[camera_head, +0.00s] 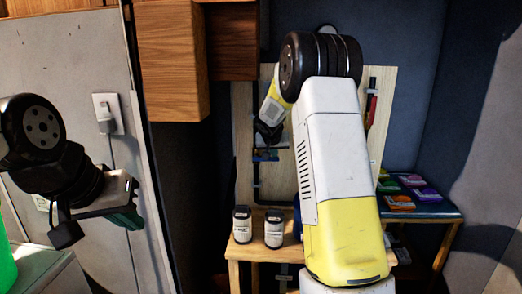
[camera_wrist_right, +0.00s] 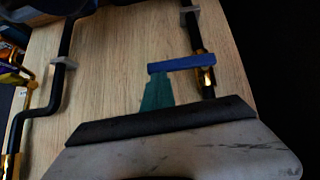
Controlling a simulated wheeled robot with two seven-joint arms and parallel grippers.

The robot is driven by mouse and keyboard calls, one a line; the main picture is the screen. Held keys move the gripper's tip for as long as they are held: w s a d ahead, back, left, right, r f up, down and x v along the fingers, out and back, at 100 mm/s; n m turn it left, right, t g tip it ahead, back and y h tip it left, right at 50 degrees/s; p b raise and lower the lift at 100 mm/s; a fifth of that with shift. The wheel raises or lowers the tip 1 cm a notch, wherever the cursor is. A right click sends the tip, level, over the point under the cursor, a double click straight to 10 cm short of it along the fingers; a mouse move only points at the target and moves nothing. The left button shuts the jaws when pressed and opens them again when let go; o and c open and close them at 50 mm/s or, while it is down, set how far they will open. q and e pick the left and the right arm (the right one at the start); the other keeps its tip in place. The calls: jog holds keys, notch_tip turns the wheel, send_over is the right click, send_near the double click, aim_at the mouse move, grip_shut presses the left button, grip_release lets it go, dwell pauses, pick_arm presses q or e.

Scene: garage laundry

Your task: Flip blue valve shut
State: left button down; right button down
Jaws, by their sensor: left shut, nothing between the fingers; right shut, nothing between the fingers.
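The blue valve handle (camera_wrist_right: 182,64) is a flat lever in the right wrist view. It lies roughly crosswise to a black pipe (camera_wrist_right: 193,32), with its right end at the pipe near a brass fitting. My right gripper (camera_wrist_right: 157,92) is shut and empty. Its green fingertips are just below the lever's left part; I cannot tell if they touch. In the head view my right arm hides much of the board, and I cannot make out the valve for sure there. My left gripper (camera_head: 66,232) is shut and empty at the far left, away from the board.
The pipes are fixed to an upright wooden board (camera_wrist_right: 115,60). Two bottles (camera_head: 242,224) stand on a wooden table in front of it. A red handle (camera_head: 371,107) shows right of my arm. Colourful packs (camera_head: 412,180) lie on a side table. A wooden cabinet (camera_head: 172,60) hangs at the upper left.

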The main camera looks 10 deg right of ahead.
dwell(0.4)
jog(key=shift+r, duration=0.85)
